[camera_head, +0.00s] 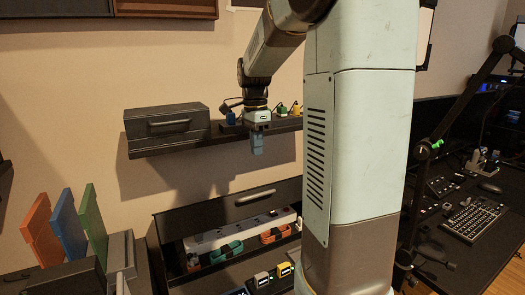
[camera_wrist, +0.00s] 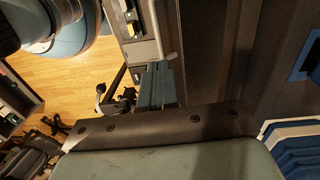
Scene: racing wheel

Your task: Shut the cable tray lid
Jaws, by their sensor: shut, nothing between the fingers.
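The cable tray lid (camera_head: 222,212) is a dark panel with a silver handle (camera_head: 255,195). In the head view it stands raised at the back of the open cable tray (camera_head: 172,259), low in the middle. My arm's column hides the tray's right end.
A black box with a handle (camera_head: 167,125) and small plugs (camera_head: 283,110) sit on the wall shelf (camera_head: 150,153). Orange, blue and green folders (camera_head: 68,222) stand at left. A desk with a keyboard (camera_head: 472,218) is at right. Bare wall lies between shelf and lid.

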